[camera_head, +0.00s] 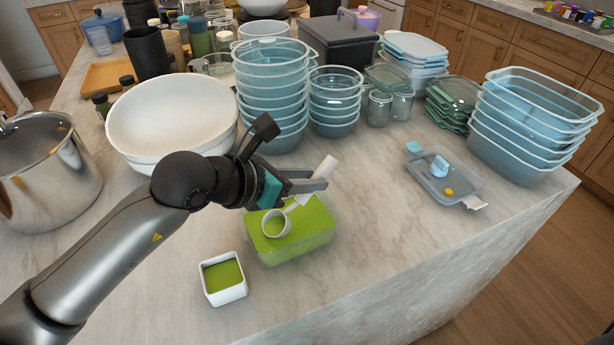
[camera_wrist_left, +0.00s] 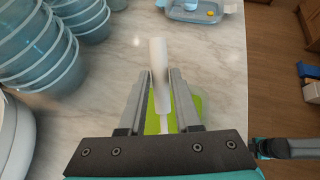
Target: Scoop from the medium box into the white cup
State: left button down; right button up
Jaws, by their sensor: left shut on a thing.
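My left gripper (camera_head: 318,182) is shut on the handle of a white scoop (camera_head: 323,168). In the left wrist view the white handle (camera_wrist_left: 159,80) stands between the two fingers. The scoop's round bowl is over the medium box (camera_head: 300,249), a clear box filled with green material, and green shows inside the bowl. I cannot tell whether the bowl touches the material. The square white cup (camera_head: 225,293) stands in front and to the left of the box, with green material inside. Part of the box is hidden by my gripper. My right gripper is not in view.
A large white bowl (camera_head: 170,118) and a steel pot (camera_head: 50,185) stand at the left. Stacked blue bowls (camera_head: 270,90) stand behind the gripper. A lidded blue container (camera_head: 445,188) lies to the right.

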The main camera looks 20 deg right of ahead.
aim_at(325, 163)
pick_arm(q)
jog(key=shift+r, duration=0.1)
dwell(0.3)
jog(key=shift+w+d+r+p, duration=0.15)
jog(key=shift+d+r+p, duration=0.25)
jog(key=shift+r, duration=0.35)
jog(key=shift+w+d+r+p, duration=0.15)
jog(key=shift+d+r+p, duration=0.3)
jog(key=shift+r, duration=0.3)
jog(key=shift+w+d+r+p, duration=0.15)
jog(key=shift+d+r+p, duration=0.25)
jog(key=shift+r, duration=0.35)
jog(key=shift+a, duration=0.1)
jog(key=shift+d+f+y+p, duration=0.25)
jog(key=shift+y+p, duration=0.35)
jog(key=shift+p, duration=0.3)
jog(key=shift+w+d+f+g+y+p, duration=0.1)
jog(key=shift+f+g+y+p, duration=0.2)
jog(key=shift+y+p, duration=0.2)
jog(key=shift+w+d+f+g+y+p, duration=0.1)
jog(key=shift+f+g+y+p, duration=0.15)
jog(key=shift+y+p, duration=0.2)
jog(key=shift+d+f+g+y, duration=0.25)
jog(key=shift+f+y, duration=0.35)
jog(key=shift+y, duration=0.15)
jog(key=shift+w+d+f+g+y, duration=0.15)
jog(key=shift+f+g+y, duration=0.25)
jog(key=shift+f+y, duration=0.55)
jog(key=shift+r, duration=0.2)
